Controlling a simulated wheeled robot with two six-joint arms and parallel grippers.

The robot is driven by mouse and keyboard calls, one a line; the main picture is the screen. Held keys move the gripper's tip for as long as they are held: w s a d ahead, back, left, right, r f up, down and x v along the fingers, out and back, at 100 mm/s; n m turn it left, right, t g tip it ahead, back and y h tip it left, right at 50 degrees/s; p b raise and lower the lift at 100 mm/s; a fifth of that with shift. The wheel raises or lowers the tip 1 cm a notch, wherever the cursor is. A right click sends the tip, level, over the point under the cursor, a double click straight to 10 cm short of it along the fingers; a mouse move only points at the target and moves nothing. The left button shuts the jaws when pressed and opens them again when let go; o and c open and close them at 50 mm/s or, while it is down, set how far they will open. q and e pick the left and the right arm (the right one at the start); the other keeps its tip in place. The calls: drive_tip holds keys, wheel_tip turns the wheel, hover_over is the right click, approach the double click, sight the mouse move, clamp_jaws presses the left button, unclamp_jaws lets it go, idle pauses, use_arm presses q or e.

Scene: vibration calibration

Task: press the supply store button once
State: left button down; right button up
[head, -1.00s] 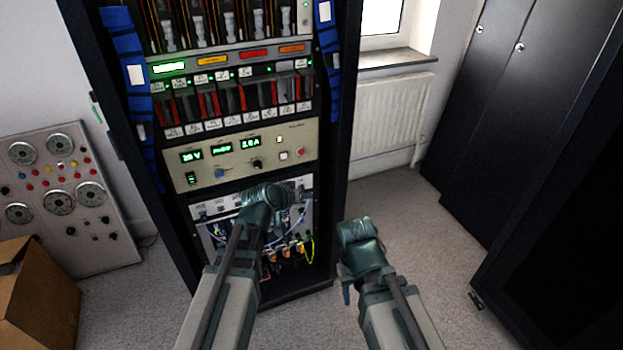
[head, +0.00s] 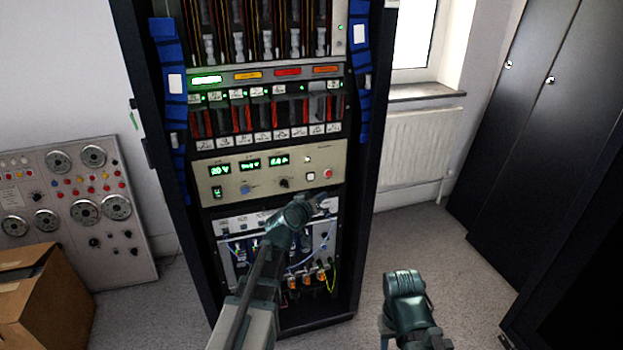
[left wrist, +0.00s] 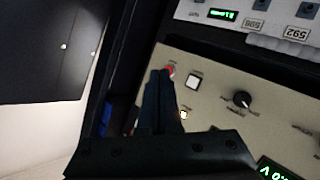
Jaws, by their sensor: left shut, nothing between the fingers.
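The cream supply panel (head: 235,168) sits in the rack with green displays, a black knob and a blue knob. At its right end are a red round button (head: 328,173), a pale square button (head: 311,176) and a small lit button (head: 308,159). Their labels are too small to read. My left gripper (head: 326,199) is shut and empty, just below these buttons in the head view. In the left wrist view its fingertips (left wrist: 160,74) overlap the edge of the red button (left wrist: 170,71), beside the square button (left wrist: 193,81); contact cannot be told. My right arm's fingers are not clear.
An open bay with cables (head: 310,260) lies below the supply panel. The rack's dark right post (head: 366,180) stands close to the buttons. A gauge panel (head: 70,200) and cardboard box (head: 50,300) are at left; dark cabinets (head: 520,130) are at right.

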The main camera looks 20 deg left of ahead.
use_arm(q)
drive_tip(key=w+a, duration=0.1)
drive_tip(key=w, duration=0.1)
drive_tip(key=w+a, duration=0.3)
drive_tip(key=w, duration=0.1)
drive_tip(key=shift+w+a, duration=0.25)
drive_tip(key=shift+w, duration=0.1)
drive_tip(key=shift+w, duration=0.1)
idle(1.9)
drive_tip(key=shift+w+a, duration=0.25)
drive_tip(key=shift+w+a, duration=0.2)
drive_tip(key=shift+w, duration=0.1)
idle(0.7)
idle(0.4)
drive_tip(key=shift+s+d, duration=0.45)
drive_tip(key=shift+s, duration=0.2)
drive_tip(key=shift+s, duration=0.1)
drive_tip(key=s+d, duration=0.1)
drive_tip(key=s, duration=0.1)
drive_tip(key=s+d, duration=0.1)
drive_tip(key=s, duration=0.1)
drive_tip(key=shift+d, duration=0.4)
